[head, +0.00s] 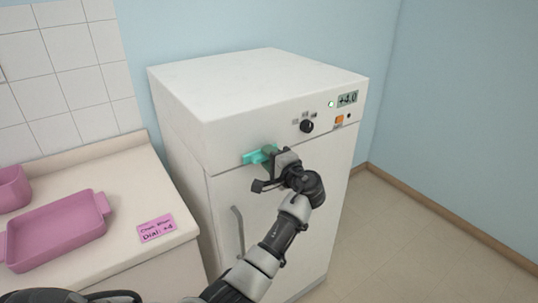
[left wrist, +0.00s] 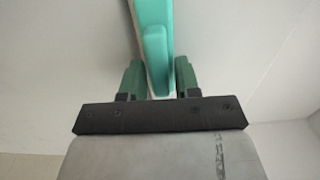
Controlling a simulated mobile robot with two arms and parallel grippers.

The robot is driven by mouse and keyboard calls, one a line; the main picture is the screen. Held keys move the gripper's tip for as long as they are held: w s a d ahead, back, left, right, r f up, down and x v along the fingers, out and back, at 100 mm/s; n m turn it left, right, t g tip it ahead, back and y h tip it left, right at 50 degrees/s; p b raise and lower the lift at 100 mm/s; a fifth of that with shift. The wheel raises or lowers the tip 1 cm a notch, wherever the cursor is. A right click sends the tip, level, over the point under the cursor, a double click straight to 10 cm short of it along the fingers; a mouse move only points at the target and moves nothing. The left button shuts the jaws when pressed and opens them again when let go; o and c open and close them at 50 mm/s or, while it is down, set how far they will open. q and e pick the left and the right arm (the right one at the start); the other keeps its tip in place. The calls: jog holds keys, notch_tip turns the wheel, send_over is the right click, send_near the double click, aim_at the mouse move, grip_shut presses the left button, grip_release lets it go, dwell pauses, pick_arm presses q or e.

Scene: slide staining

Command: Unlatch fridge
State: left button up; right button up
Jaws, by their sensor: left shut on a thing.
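The white fridge (head: 290,185) stands against the wall, its door closed. A teal latch (head: 252,157) sits near the top edge of the door, left of centre. My left gripper (head: 270,158) is at the latch and covers its right part in the head view. In the left wrist view the teal latch (left wrist: 156,50) runs down between the two green fingertips of my left gripper (left wrist: 157,82), which are shut on it. A grey vertical door handle (head: 238,232) is below the latch. My right gripper is not in view.
The fridge has a black dial (head: 307,126), an orange switch (head: 339,119) and a display (head: 347,99) reading +4.0. A counter (head: 110,190) at left holds a pink tray (head: 57,232) and a pink note (head: 156,229). Floor at right is clear.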

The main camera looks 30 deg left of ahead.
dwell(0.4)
pick_arm(q)
jog(key=o, duration=0.7)
jog(key=shift+d, duration=0.15)
jog(key=b+v, duration=0.3)
jog(key=v, duration=0.7)
jog(key=shift+s+d+f, duration=0.1)
jog(key=shift+d, duration=0.15)
jog(key=shift+f, duration=0.1)
